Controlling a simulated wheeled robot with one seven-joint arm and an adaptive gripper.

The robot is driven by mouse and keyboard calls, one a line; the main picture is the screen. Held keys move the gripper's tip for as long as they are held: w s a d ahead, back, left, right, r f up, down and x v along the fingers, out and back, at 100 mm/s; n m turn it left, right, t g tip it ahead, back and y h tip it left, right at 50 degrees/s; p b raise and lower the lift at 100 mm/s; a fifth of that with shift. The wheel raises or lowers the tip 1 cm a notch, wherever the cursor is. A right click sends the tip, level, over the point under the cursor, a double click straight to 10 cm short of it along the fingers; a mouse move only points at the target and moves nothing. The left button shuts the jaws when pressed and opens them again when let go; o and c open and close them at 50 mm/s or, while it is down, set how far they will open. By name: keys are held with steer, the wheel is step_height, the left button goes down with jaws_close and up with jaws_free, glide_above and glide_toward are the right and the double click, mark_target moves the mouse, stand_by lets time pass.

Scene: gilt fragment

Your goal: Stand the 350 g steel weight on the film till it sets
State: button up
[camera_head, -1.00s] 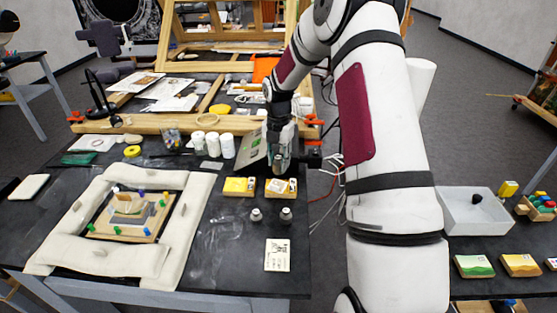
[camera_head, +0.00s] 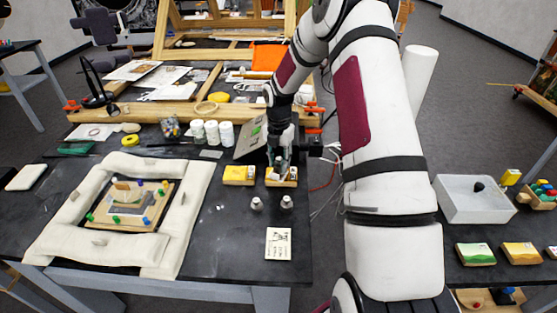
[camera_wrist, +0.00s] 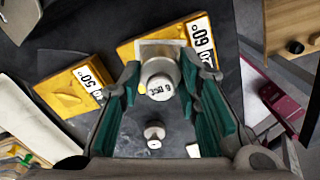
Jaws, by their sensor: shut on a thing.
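The steel weight (camera_wrist: 160,88) is a pale metal cylinder with a knobbed top, marked 350 g. In the wrist view it is between the teal fingers of my gripper (camera_wrist: 163,80), which is shut on it. It is over the yellow block labelled 60 (camera_wrist: 207,42), on or just above a pale square there; contact is unclear. In the head view my gripper (camera_head: 280,163) is low at this block (camera_head: 282,182). The fragment board (camera_head: 130,205), with coloured pins, lies inside a white padded frame (camera_head: 190,205) at left. I cannot make out the film.
A yellow block labelled 50 (camera_head: 238,176) stands left of my gripper. Two small weights (camera_head: 257,204) (camera_head: 287,202) stand in front. A card (camera_head: 278,244) lies near the front edge. White jars (camera_head: 212,132) and a leaning panel (camera_head: 250,142) are behind. Dark tabletop between is mostly clear.

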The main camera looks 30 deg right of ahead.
steer(key=shift+f, duration=0.15)
stand_by(0.6)
steer(key=o, duration=0.8)
steer(key=shift+r+p, duration=0.35)
steer(key=shift+r, duration=0.95)
steer(key=o, duration=0.6)
